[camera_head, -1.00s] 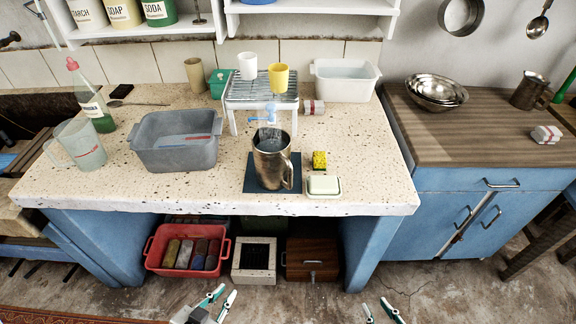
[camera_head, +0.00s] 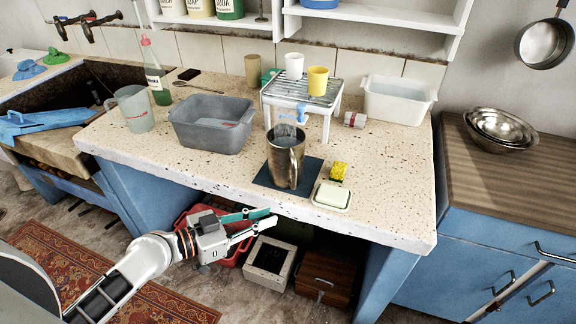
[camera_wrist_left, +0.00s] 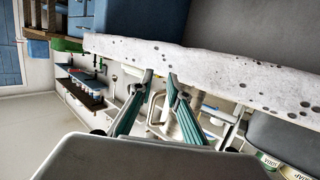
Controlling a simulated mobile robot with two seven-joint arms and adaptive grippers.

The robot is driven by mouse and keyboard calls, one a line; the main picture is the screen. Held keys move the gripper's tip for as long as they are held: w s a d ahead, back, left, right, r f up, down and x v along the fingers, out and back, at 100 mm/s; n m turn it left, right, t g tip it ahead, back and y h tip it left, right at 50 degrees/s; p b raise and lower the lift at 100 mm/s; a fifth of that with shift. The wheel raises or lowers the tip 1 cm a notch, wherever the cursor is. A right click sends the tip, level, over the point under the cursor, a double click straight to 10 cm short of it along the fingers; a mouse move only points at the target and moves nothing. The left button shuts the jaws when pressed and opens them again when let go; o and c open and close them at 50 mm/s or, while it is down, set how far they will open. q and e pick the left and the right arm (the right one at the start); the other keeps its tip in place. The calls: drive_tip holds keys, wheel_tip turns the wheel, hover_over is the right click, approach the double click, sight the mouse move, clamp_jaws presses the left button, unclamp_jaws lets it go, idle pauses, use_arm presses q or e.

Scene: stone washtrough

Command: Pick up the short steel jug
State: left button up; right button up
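A steel jug (camera_head: 284,163) with a side handle stands upright on a dark blue mat (camera_head: 265,181) near the counter's front edge, under a small tap. In the left wrist view, a steel body with a loop handle (camera_wrist_left: 153,117) shows partly behind the fingers; it seems to be this jug. My left gripper (camera_head: 273,216) is in front of the counter edge, below and nearer than the jug, not touching it. Its green fingers are apart and empty, as the left wrist view (camera_wrist_left: 160,78) also shows. My right gripper is out of view. No second steel jug shows now.
A white rack (camera_head: 308,93) with two cups stands behind the jug. A grey basin (camera_head: 208,142) is to the left; a yellow sponge (camera_head: 338,171) and a butter dish (camera_head: 332,196) are to the right. The speckled counter's front edge (camera_head: 370,228) lies between gripper and jug.

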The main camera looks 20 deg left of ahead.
sight(294, 185)
use_arm(q)
wheel_tip(294, 185, up, 8)
drive_tip(key=w+r+m+h, duration=0.1)
drive_tip(key=w+m+h, duration=0.1)
drive_tip(key=h, duration=0.1)
drive_tip(key=x, duration=0.2)
drive_tip(key=p+x, duration=0.1)
drive_tip(key=x, duration=0.1)
drive_tip(key=r+p+x, duration=0.1)
drive_tip(key=x, duration=0.2)
drive_tip(key=shift+d, duration=0.1)
drive_tip(key=shift+w+d+f, duration=0.1)
drive_tip(key=shift+w+d, duration=0.1)
drive_tip(key=shift+f, duration=0.15)
clamp_jaws()
drive_tip(key=shift+w, duration=0.1)
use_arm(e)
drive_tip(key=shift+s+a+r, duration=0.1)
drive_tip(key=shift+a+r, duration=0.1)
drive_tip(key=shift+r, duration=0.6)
